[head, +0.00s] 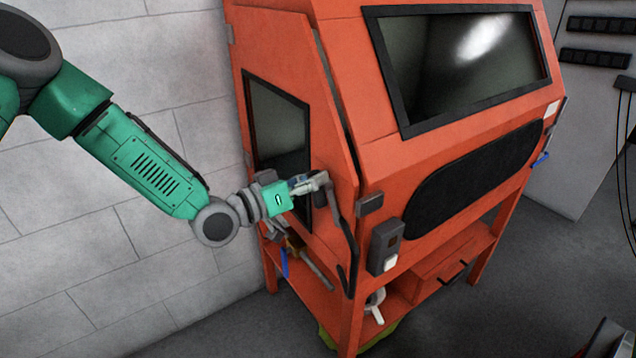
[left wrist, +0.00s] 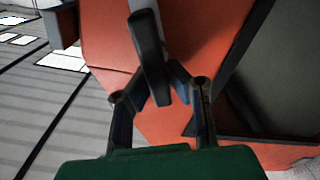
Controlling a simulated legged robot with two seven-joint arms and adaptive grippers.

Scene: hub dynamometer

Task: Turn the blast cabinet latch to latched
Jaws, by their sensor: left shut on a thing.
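The blast cabinet (head: 345,120) is a large orange box with a sloped front window. Its latch (head: 321,179) is a dark grey handle on the left side face, near the front corner. In the left wrist view the latch handle (left wrist: 150,45) is a dark bar running from the top centre down between the fingers. My left gripper (head: 308,185) reaches it from the left and is shut on it; in the left wrist view the fingers (left wrist: 158,80) close on both sides of the bar. The latch's base is partly hidden. My right gripper is not in view.
A dark side window (head: 278,128) lies behind my left gripper. A bent dark bar (head: 345,235) runs down the cabinet's front corner beside the latch. A dark switch box (head: 385,240) is on the front. The block wall (head: 100,260) stands left, with free room between.

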